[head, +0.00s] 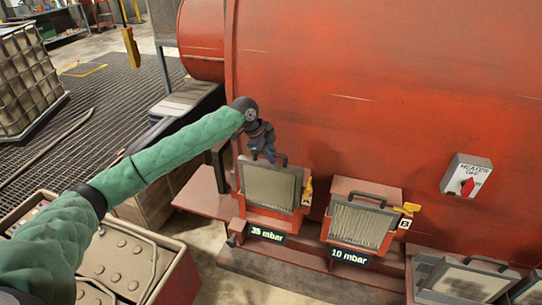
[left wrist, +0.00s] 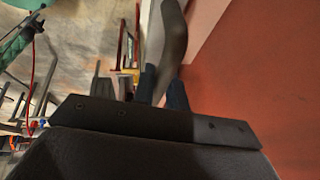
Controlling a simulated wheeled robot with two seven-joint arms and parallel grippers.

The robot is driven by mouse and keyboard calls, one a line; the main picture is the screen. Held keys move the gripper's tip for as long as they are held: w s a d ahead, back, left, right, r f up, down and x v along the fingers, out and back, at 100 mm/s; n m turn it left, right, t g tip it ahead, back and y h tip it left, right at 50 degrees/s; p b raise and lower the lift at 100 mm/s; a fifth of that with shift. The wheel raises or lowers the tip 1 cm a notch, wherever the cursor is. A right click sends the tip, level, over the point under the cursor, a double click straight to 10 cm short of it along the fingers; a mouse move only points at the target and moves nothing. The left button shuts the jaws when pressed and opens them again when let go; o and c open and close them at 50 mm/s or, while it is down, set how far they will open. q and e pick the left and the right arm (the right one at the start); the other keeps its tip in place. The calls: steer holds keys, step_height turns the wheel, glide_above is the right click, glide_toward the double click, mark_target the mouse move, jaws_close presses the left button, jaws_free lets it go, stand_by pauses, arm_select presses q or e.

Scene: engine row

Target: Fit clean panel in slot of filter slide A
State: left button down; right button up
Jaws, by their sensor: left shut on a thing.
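My left gripper (head: 266,153) is shut on the dark handle of a pleated, beige-grey panel (head: 270,187). The handle and my blue fingers also show close up in the left wrist view (left wrist: 163,88). This panel stands tilted in the left filter slide, above a display (head: 266,234) reading 35 mbar. The slide's yellow tag (head: 307,190) is turned so its letter cannot be read. Whether the panel is fully seated, or clean, I cannot tell. The right slide, tagged B (head: 403,222), holds a similar panel (head: 358,225) above a 10 mbar display. My right gripper is not in view.
Two grey framed panels, one (head: 468,283) with a dark handle, are at the lower right, partly cut off. A heater switch box (head: 467,175) sits on the large red housing (head: 370,90). A red battery box (head: 185,262) is at lower left, under my left arm.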

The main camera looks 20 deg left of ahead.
arm_select(q)
steer(key=shift+r+p, duration=0.7)
steer(key=shift+r, duration=1.9)
steer(key=shift+f, duration=0.15)
stand_by(0.7)
